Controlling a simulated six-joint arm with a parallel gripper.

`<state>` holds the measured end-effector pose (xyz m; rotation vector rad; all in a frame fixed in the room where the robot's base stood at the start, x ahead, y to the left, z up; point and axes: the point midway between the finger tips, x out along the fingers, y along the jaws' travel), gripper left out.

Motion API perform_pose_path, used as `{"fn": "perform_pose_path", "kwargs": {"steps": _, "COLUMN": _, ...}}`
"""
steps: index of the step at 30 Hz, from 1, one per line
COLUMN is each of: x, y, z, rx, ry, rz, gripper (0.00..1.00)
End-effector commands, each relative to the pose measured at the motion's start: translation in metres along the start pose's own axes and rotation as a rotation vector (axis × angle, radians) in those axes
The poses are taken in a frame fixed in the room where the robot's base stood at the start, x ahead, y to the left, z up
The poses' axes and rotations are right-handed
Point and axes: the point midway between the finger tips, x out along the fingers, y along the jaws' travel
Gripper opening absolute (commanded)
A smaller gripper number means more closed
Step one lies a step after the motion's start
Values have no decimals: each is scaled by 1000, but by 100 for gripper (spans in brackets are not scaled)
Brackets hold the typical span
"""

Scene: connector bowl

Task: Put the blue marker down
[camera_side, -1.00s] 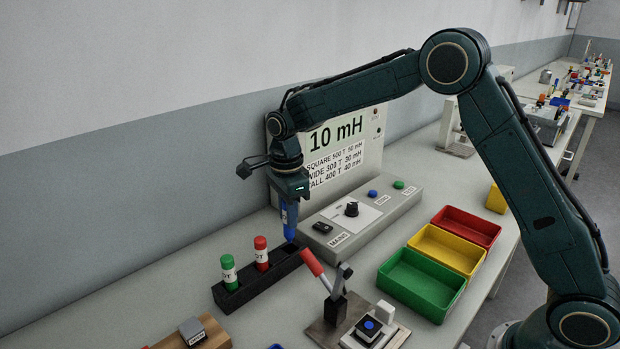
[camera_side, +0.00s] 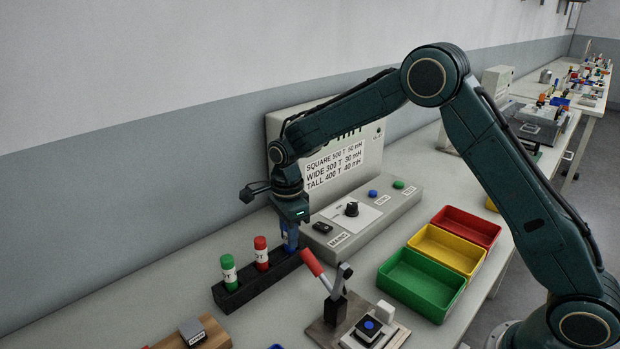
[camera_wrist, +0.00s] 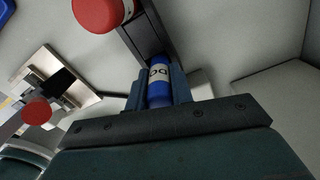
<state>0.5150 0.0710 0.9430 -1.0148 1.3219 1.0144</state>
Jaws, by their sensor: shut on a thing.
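The blue marker (camera_side: 289,236) stands upright between the fingers of my gripper (camera_side: 290,228). Its lower end is down at the right end of the black marker rack (camera_side: 239,295), and it looks seated in the slot there, though the fingers hide part of it. In the wrist view the blue marker (camera_wrist: 158,88) with its white label lies between both fingers of my gripper (camera_wrist: 158,95), shut on it. A red marker (camera_side: 261,253) and a green marker (camera_side: 229,271) stand in the rack to the left. The red cap (camera_wrist: 101,12) is near the top in the wrist view.
A control box (camera_side: 362,217) with knob and buttons stands right behind the rack. A lever press with a red handle (camera_side: 313,263) stands just right of the rack. Green (camera_side: 421,285), yellow (camera_side: 447,250) and red (camera_side: 466,226) bins sit further right.

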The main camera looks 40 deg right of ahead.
Motion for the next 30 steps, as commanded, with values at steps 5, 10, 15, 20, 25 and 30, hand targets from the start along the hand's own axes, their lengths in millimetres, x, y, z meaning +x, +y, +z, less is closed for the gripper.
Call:
{"fn": "perform_pose_path", "kwargs": {"steps": 5, "x": 0, "y": 0, "z": 0, "rx": 0, "ry": 0, "rz": 0, "gripper": 8}}
{"fn": "perform_pose_path", "kwargs": {"steps": 10, "x": 3, "y": 0, "z": 0, "rx": 0, "ry": 0, "rz": 0, "gripper": 30}}
{"fn": "perform_pose_path", "kwargs": {"steps": 15, "x": 3, "y": 0, "z": 0, "rx": 0, "ry": 0, "rz": 0, "gripper": 44}}
{"fn": "perform_pose_path", "kwargs": {"steps": 20, "x": 3, "y": 0, "z": 0, "rx": 0, "ry": 0, "rz": 0, "gripper": 44}}
{"fn": "perform_pose_path", "kwargs": {"steps": 25, "x": -1, "y": 0, "z": 0, "rx": 0, "ry": 0, "rz": -1, "gripper": 44}}
{"fn": "perform_pose_path", "kwargs": {"steps": 30, "x": -13, "y": -1, "z": 0, "rx": 0, "ry": -1, "rz": -2, "gripper": 44}}
